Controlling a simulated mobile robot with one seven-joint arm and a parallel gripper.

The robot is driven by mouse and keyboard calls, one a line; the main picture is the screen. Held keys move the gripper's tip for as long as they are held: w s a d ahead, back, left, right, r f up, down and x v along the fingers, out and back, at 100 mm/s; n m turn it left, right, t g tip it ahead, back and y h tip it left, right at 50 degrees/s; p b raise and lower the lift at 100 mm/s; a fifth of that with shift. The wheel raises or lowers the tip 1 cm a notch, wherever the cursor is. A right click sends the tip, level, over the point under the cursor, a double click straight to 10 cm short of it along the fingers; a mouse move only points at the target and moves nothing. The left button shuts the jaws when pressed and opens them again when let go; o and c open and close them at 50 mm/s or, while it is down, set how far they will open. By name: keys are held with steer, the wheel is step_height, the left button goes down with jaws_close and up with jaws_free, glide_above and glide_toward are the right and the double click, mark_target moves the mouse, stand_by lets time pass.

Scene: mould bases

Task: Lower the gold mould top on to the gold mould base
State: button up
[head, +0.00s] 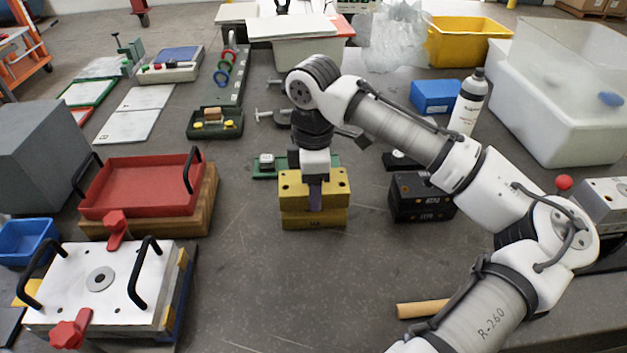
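The gold mould top (335,190) is a yellow block with holes in its upper face, in the middle of the table. It sits directly over the gold mould base (300,221), with only a thin dark seam showing between them; I cannot tell whether they fully touch. My gripper (315,193) points straight down over the top. One purplish finger lies across the top's front face. The other finger is hidden, so I cannot tell whether the gripper grips the top or only straddles it.
A black block (422,198) stands to the right. A red tray (142,187) on a wooden block and a white plate (98,290) with black handles are on the left. A small green plate (266,165) is behind. A wooden rod (422,308) lies in front; the front middle is clear.

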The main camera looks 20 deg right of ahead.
steer(key=shift+f, duration=0.55)
stand_by(0.4)
steer(key=o, duration=1.7)
steer(key=shift+f, duration=0.1)
